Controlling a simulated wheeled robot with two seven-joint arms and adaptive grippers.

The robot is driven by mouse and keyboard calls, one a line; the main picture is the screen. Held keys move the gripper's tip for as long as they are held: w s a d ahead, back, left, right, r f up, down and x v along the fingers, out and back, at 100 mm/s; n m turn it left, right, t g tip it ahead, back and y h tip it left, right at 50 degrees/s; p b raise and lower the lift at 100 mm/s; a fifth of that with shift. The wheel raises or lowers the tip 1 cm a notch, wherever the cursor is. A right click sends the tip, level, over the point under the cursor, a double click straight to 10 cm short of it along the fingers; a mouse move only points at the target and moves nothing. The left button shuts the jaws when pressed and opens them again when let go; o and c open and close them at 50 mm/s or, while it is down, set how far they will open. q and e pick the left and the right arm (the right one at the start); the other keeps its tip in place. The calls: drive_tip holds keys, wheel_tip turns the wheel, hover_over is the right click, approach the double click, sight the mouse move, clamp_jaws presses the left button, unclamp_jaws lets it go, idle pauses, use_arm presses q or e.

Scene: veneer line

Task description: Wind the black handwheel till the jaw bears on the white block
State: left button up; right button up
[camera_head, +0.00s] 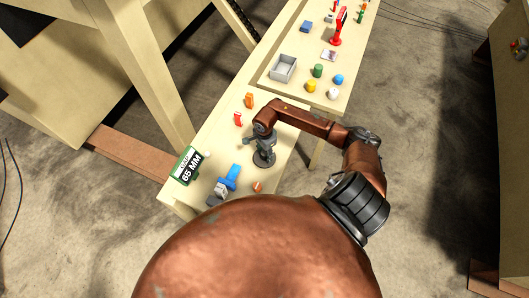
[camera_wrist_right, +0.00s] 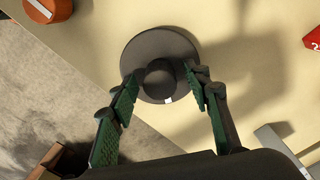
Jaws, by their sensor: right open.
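The black handwheel (camera_wrist_right: 186,50) is a round dark disc with a raised hub and a small white mark on its rim. It also shows in the head view (camera_head: 266,158) near the bench's right edge. My right gripper (camera_wrist_right: 161,82) is open, with its green-padded fingers on either side of the hub; I cannot tell whether they touch it. In the head view the right gripper (camera_head: 258,142) is above the wheel. A blue fixture (camera_head: 229,176) stands left of the wheel, with a pale grey block (camera_head: 221,188) beside it. I cannot single out the jaw or the white block for certain. My left gripper is not in view.
A green "65 MM" sign (camera_head: 187,166) stands at the bench's left edge. Orange (camera_head: 249,100) and red (camera_head: 238,119) pieces stand beyond the wheel, and an orange-brown round piece (camera_head: 257,187) lies nearer. A grey tray (camera_head: 283,67) and several coloured pieces are farther back.

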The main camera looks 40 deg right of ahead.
drive_tip(key=shift+c, duration=0.6)
drive_tip(key=shift+c, duration=0.7)
drive_tip(key=c, duration=0.9)
